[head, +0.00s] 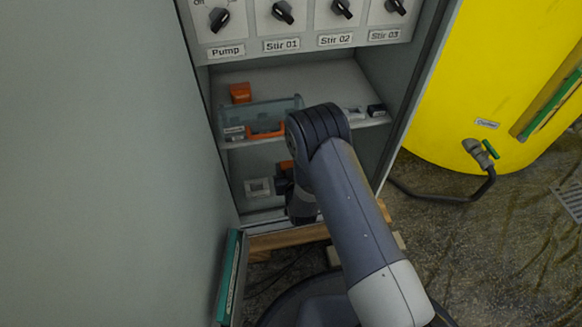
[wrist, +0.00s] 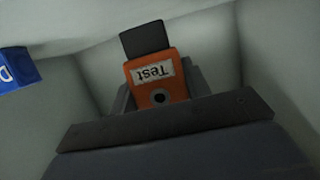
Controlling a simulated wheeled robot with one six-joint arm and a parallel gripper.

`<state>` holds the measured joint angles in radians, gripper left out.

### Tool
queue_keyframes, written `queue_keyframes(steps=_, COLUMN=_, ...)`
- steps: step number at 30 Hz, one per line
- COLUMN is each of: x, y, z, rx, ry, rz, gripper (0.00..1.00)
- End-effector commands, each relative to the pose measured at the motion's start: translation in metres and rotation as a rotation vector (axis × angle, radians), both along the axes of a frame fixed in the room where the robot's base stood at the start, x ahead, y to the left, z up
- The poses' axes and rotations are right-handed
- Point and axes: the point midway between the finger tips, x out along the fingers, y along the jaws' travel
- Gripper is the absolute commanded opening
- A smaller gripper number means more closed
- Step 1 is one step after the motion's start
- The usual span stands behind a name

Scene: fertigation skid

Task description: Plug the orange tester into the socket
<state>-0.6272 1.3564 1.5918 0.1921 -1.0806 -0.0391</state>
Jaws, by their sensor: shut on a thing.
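The orange tester (wrist: 157,78) fills the middle of the wrist view, its "Test" label upside down and a dark block at its far end. My gripper (wrist: 160,92) is shut on it, with a grey finger at each side. In the head view a bit of orange, likely the tester (head: 286,165), shows beside my arm in the lower compartment of the cabinet; my arm hides most of the gripper. A pale square socket (head: 258,187) is on the lower back wall, left of the gripper and apart from it. I cannot make out the socket in the wrist view.
Above is a shelf (head: 285,75) with an orange block (head: 240,93), a clear bin (head: 262,115) and small dark pieces (head: 376,110). Cabinet walls close in both sides. A blue item (wrist: 18,68) shows at left in the wrist view. A yellow tank (head: 480,80) stands right.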

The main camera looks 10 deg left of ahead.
Motion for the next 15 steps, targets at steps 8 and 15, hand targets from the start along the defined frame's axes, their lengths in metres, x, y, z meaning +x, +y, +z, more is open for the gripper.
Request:
queue_keyframes(steps=8, x=-0.006, y=0.011, z=0.001, rx=0.001, ry=-0.001, rz=0.001, gripper=0.2)
queue_keyframes(steps=15, x=-0.01, y=0.019, z=0.001, rx=0.001, ry=-0.002, rz=0.001, gripper=0.2)
